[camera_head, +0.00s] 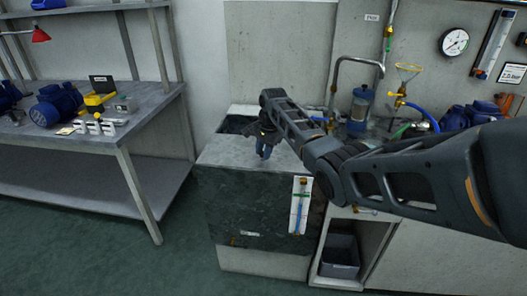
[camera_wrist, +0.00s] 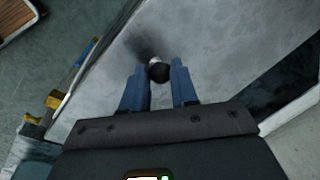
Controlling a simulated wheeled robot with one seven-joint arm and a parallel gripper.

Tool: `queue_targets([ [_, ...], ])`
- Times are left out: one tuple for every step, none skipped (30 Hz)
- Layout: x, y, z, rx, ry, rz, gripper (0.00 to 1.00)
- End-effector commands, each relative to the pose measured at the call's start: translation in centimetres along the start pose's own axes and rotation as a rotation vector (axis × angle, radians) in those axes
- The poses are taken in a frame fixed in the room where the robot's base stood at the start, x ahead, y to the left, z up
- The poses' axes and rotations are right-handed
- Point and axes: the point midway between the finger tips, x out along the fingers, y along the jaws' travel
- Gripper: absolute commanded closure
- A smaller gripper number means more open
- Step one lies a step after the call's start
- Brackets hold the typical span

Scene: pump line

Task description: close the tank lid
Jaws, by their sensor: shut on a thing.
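The tank (camera_head: 250,205) has dark, marbled sides and stands in the middle of the head view. Its flat grey lid (camera_head: 222,152) lies over the front part of the top. A dark opening (camera_head: 236,123) shows behind the lid at the back left, and also at the right in the wrist view (camera_wrist: 285,82). My gripper (camera_head: 264,152) points down at the lid. The fingers hide part of the knob.
A sight gauge (camera_head: 299,205) is on the tank's front. A bent metal pipe (camera_head: 345,62) and a blue-capped cylinder (camera_head: 360,105) stand behind at the right. A grey workbench (camera_head: 150,100) with a blue motor (camera_head: 55,105) is at the left, with free floor between.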

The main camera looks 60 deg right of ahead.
Motion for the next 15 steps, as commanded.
queue_targets([
  [0.21,0.33,0.39,-0.002,-0.01,0.013,1.0],
  [0.22,0.33,0.41,-0.002,-0.011,0.014,0.71],
  [0.23,0.34,0.42,-0.003,-0.011,0.014,0.67],
  [0.23,0.34,0.42,-0.002,-0.011,0.014,0.64],
  [0.22,0.33,0.41,-0.002,-0.011,0.014,0.61],
  [0.21,0.31,0.39,-0.002,-0.01,0.013,0.58],
  [0.2,0.29,0.38,-0.002,-0.01,0.012,0.55],
  [0.19,0.27,0.37,-0.002,-0.009,0.012,0.52],
  [0.17,0.25,0.34,-0.002,-0.009,0.011,0.48],
  [0.16,0.24,0.33,-0.002,-0.008,0.01,0.47],
  [0.16,0.23,0.32,-0.002,-0.008,0.01,0.47],
  [0.15,0.21,0.3,-0.002,-0.008,0.009,0.47],
  [0.14,0.2,0.29,-0.002,-0.007,0.009,0.47],
  [0.13,0.2,0.29,-0.002,-0.007,0.009,0.47],
  [0.12,0.18,0.27,-0.002,-0.007,0.008,0.47],
])
